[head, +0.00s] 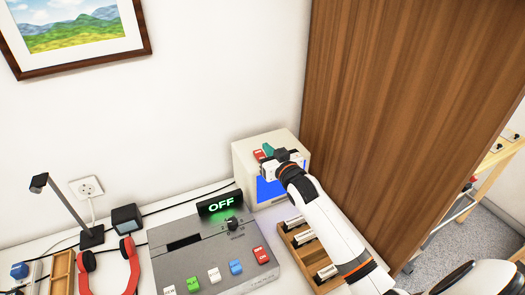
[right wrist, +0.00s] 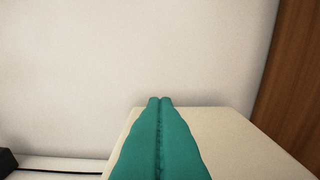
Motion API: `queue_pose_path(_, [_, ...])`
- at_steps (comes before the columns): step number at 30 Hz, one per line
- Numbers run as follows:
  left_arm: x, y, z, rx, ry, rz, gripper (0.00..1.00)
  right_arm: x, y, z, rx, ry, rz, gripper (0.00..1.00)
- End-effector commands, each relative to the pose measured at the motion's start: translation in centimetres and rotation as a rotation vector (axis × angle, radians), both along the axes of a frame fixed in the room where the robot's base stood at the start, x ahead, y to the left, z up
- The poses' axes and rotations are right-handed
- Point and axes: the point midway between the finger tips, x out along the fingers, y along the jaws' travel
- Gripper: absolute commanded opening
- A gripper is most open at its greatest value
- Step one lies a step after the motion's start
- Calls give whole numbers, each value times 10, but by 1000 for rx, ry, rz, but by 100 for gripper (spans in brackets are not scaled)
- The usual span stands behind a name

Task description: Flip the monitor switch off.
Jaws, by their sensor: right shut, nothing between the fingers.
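The monitor (head: 240,162) is a beige box against the back wall, with a lit blue screen on its front. My right gripper (head: 268,148) is at the monitor's upper front, with its teal fingers shut and empty. A small red part (head: 259,155) shows beside the fingers; I cannot tell whether it is the switch or whether the fingers touch it. The gripper and arm hide part of the monitor's front. In the right wrist view, the shut fingers (right wrist: 160,102) point over the monitor's pale top (right wrist: 225,140) toward the wall. My left gripper is not in view.
A grey console (head: 190,262) with coloured buttons and a lit green OFF sign (head: 220,204) stands left of the monitor. A wooden tray (head: 290,250) lies in front of the monitor, below my arm. A tall wooden panel (head: 400,100) rises close on the right. Red headphones (head: 83,284) lie left.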

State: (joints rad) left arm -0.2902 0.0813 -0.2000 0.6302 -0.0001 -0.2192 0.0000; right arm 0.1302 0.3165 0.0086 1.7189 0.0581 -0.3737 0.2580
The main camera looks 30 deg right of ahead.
Motion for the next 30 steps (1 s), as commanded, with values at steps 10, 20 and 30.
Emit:
queue_pose_path(10, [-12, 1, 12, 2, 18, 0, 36, 40, -2, -28, 1, 4, 0, 0])
queue_pose_path(20, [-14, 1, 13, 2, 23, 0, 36, 42, -2, -43, 0, 0, 0, 0])
queue_pose_path(30, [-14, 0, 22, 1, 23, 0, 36, 43, -2, -40, 0, 23, 0, 0])
